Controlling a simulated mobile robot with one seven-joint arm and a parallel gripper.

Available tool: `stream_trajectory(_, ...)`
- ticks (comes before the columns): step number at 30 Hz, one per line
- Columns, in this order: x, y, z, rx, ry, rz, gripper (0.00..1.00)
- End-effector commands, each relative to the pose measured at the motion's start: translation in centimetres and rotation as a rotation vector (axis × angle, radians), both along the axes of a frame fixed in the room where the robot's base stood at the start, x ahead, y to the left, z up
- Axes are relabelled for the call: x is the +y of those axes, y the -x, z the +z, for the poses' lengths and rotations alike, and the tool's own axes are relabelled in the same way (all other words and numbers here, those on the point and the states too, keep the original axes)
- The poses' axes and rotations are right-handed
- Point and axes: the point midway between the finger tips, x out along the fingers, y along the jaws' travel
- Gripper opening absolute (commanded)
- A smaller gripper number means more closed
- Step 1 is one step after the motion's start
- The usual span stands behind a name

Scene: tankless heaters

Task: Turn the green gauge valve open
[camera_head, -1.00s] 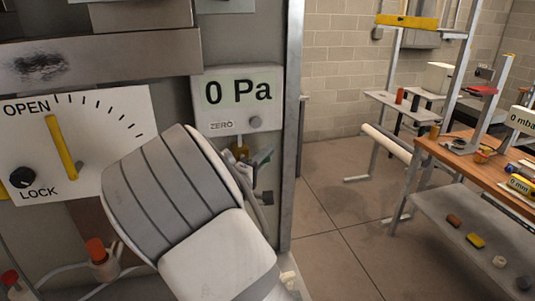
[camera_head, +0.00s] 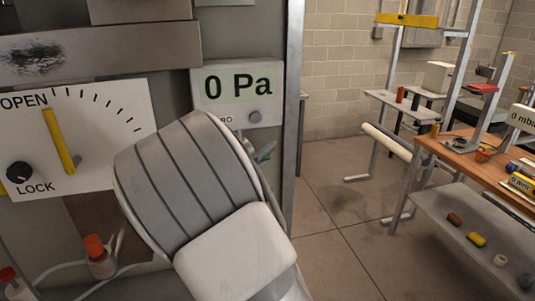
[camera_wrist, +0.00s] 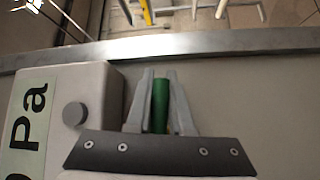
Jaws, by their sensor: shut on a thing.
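The green valve handle (camera_wrist: 160,104) stands between the two grey fingers of my gripper (camera_wrist: 161,85) in the wrist view. The fingers are shut on it, one on each side. The white gauge (camera_head: 271,83) reads "0 Pa" and is mounted on the grey panel. It also shows at the left of the wrist view (camera_wrist: 108,84), with its round grey knob.
A white dial plate (camera_head: 112,150) marked OPEN and LOCK, with a yellow pointer (camera_head: 58,140), is left of my arm. An orange-capped fitting (camera_head: 96,247) is below it. A metal panel edge (camera_head: 293,130) stands right of the valve. Floor beyond is open, up to a workbench (camera_head: 465,160).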

Motion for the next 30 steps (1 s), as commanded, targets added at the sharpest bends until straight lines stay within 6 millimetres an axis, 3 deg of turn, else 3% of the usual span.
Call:
stream_trajectory(10, 0.2, 0.0, -2.5, 0.049, -0.278, -0.001, 0.00)
stream_trajectory(30, 2.5, 0.5, -5.3, 0.178, -0.898, 0.001, 0.00)
